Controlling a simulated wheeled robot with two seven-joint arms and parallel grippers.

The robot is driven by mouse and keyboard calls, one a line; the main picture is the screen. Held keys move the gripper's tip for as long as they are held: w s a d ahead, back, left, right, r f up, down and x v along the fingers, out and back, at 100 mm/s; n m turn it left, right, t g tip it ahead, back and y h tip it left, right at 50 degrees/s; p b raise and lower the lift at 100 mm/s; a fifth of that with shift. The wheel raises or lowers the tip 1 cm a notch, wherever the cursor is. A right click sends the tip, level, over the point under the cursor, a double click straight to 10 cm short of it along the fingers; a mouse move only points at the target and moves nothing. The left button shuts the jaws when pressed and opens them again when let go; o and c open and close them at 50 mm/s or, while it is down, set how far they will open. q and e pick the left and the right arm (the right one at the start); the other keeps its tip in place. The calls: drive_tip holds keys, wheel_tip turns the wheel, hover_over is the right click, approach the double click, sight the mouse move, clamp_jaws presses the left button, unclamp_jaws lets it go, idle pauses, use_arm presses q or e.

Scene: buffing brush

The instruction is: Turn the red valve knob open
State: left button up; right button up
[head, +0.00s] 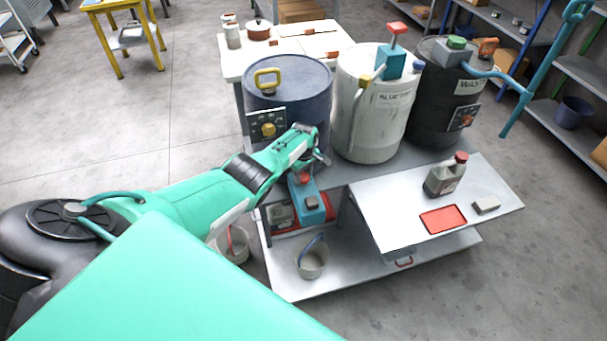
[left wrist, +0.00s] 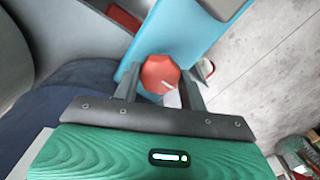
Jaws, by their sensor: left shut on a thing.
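The red valve knob (left wrist: 160,73) is faceted, with a pale mark on its face, and sits against a light-blue body (left wrist: 185,35) in the left wrist view. My left gripper (left wrist: 161,85) has one finger on each side of the knob and is shut on it. In the head view my left gripper (head: 314,170) reaches down at the front of the blue drum, and a bit of the red knob (head: 303,179) shows just below it, above the light-blue body (head: 309,207). The gripper partly hides the knob there. My right gripper is not in view.
A blue drum (head: 300,85), a white drum (head: 372,110) and a black waste drum (head: 437,95) stand on the bench. A grey bottle (head: 445,178) and red tray (head: 444,219) rest on the side shelf (head: 400,238). Buckets (head: 312,263) stand below.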

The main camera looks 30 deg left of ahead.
sight(303, 176)
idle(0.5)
use_arm(q)
drive_tip(key=o, duration=1)
drive_tip(key=shift+c, duration=0.2)
drive_tip(key=shift+r+p, duration=0.4)
drive_tip(key=shift+r, duration=0.15)
wheel_tip(303, 176, up, 5)
drive_tip(key=p, duration=0.2)
drive_tip(key=shift+r+p, duration=0.2)
drive_tip(key=shift+p, duration=0.15)
wheel_tip(303, 176, up, 7)
drive_tip(key=shift+r+p, duration=0.2)
drive_tip(key=shift+p, duration=0.15)
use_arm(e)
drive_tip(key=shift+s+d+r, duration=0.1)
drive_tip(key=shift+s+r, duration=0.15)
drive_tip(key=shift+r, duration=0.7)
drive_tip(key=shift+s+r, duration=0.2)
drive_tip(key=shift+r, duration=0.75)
